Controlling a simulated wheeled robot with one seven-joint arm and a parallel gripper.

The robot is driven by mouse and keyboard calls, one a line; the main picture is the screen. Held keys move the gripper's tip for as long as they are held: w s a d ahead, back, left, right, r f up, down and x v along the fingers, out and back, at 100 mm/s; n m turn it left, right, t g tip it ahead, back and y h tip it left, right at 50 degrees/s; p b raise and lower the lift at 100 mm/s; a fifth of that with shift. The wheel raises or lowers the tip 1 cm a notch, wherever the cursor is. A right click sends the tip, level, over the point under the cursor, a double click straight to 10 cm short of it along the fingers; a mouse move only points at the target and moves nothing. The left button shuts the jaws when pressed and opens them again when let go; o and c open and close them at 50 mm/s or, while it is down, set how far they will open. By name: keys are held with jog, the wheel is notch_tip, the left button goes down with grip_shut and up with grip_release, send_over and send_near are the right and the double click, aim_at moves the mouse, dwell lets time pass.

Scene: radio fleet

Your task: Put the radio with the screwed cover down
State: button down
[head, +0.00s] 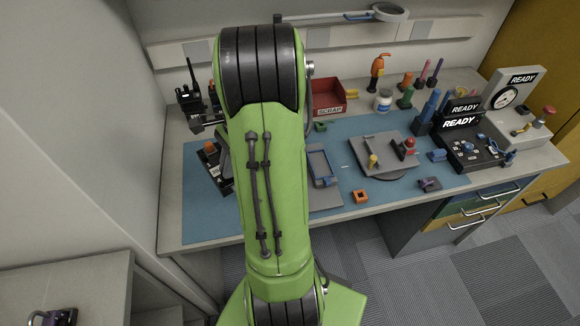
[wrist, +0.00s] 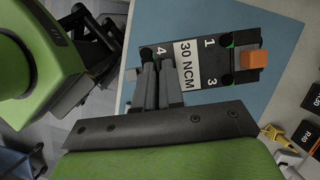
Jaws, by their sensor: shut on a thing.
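The radio with the screwed cover is a dark box (wrist: 215,77) in the wrist view. It has a white "30 NCM" label, corner numbers 1, 3 and 4, dark round screw spots, and an orange block at its right end. My gripper (wrist: 158,65) is shut on its left part; the grey fingers hide the corner there. In the head view the radio (head: 220,174) shows left of my green arm, over the blue mat's left part, with its orange end up. My arm hides the gripper there. Whether the radio touches the mat cannot be told.
The blue mat (head: 260,215) covers the bench middle. A red scrap bin (head: 327,97) stands behind. Another radio (head: 188,98) stands at back left. READY devices (head: 465,145) stand right.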

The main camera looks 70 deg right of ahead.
notch_tip(320, 180, down, 10)
jog(key=b, duration=0.3)
jog(key=shift+s+d+b, duration=0.15)
jog(key=shift+b, duration=0.25)
jog(key=c, duration=1.3)
grip_release()
jog(key=shift+f, duration=0.15)
jog(key=shift+o, duration=0.2)
